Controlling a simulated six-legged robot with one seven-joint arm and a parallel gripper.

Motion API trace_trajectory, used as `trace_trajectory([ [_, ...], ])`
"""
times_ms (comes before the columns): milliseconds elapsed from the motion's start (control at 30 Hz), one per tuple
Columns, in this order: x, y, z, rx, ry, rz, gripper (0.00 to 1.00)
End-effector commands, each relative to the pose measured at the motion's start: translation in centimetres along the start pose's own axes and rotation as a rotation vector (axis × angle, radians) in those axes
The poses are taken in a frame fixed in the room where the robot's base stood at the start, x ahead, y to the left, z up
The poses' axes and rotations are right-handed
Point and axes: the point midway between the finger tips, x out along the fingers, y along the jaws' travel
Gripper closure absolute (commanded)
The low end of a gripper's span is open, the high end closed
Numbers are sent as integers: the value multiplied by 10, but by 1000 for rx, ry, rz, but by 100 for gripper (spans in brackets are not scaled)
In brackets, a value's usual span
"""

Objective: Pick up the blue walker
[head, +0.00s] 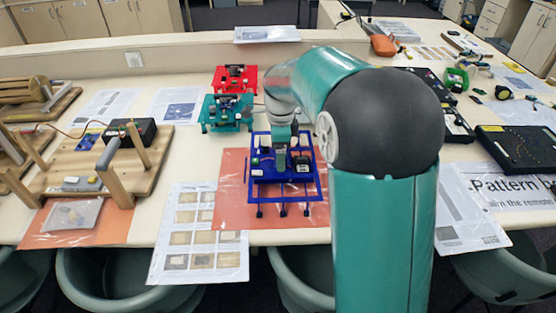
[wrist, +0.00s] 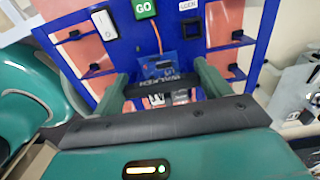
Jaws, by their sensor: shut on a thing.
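The blue walker (head: 309,185) is a flat blue frame with several short legs and small parts on top. It stands on or just above the orange mat (head: 231,200) at the table's front edge; I cannot tell which. My gripper (head: 281,160) reaches down onto its middle from above. In the wrist view, my gripper's green fingers (wrist: 163,84) are closed on a dark part lettered "WALKER" on the blue walker (wrist: 112,54). A green "GO" label and a white switch show on the frame. My gripper hides part of the walker's middle.
A teal walker (head: 227,113) and a red walker (head: 234,78) stand behind, to the left. A wooden contraption (head: 75,165) is further left. Printed sheets (head: 200,235) lie beside the mat. Black cases (head: 518,150) are on the right. Green chairs (head: 120,280) line the front.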

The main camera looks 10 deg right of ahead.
Motion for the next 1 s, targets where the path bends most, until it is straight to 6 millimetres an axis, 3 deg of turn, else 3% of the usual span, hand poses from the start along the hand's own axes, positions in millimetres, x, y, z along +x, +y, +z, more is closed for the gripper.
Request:
trace_trajectory([
  [233,-9,-1,0,0,-1,-3,51],
  [467,-32,-1,0,0,-1,-4,51],
  [767,-75,-36,-11,2,-1,-5,51],
  [1000,-104,-79,-25,2,1,-3,51],
])
